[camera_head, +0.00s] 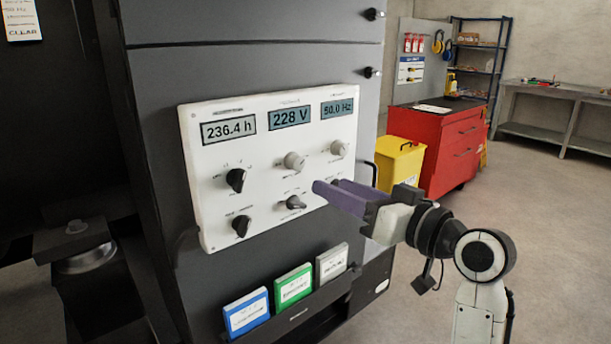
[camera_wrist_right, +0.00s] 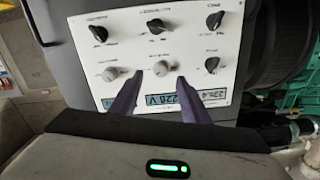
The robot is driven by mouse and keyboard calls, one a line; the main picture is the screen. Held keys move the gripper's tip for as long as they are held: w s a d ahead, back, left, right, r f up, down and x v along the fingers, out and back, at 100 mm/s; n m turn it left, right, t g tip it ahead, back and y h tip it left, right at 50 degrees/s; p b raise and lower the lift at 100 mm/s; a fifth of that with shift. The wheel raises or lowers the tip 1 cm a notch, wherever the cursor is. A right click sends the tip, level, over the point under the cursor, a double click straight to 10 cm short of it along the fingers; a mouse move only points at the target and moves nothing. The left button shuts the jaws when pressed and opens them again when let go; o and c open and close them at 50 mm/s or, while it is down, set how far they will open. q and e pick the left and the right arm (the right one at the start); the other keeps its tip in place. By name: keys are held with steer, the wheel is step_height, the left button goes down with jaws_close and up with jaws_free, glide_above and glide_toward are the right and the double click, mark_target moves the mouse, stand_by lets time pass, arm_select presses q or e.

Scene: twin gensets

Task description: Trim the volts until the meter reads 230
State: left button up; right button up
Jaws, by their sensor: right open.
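A white control panel (camera_head: 262,225) on the dark cabinet carries three displays and two rows of knobs. The middle display (camera_head: 290,116) reads 228 V. Below it is a light grey knob (camera_head: 293,160), which also shows in the right wrist view (camera_wrist_right: 160,68). My right gripper (camera_head: 326,186), with purple fingers, is open in front of the panel, right of that knob in the head view. In the right wrist view the fingertips (camera_wrist_right: 160,79) point at the grey knob, one to each side of it. I cannot tell whether they touch it. My left gripper is out of view.
Beside it are another grey knob (camera_head: 338,148) and a black knob (camera_head: 236,180). Other displays read 236.4 h (camera_head: 229,129) and 50.0 Hz (camera_head: 337,107). Binders (camera_head: 293,287) stand in a rack below. A yellow bin (camera_head: 398,165) and red cabinet (camera_head: 450,150) stand behind.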

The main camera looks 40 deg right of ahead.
mark_target(300, 164)
steer(key=w, duration=0.3)
steer(key=w+r, duration=0.1)
steer(key=w, duration=0.1)
steer(key=w+p, duration=0.1)
steer(key=w, duration=0.2)
steer(key=shift+w+a+r, duration=0.2)
steer(key=shift+w+a, duration=0.1)
steer(key=shift+a, duration=0.05)
steer(key=shift+w+f, duration=0.1)
steer(key=shift+w, duration=0.4)
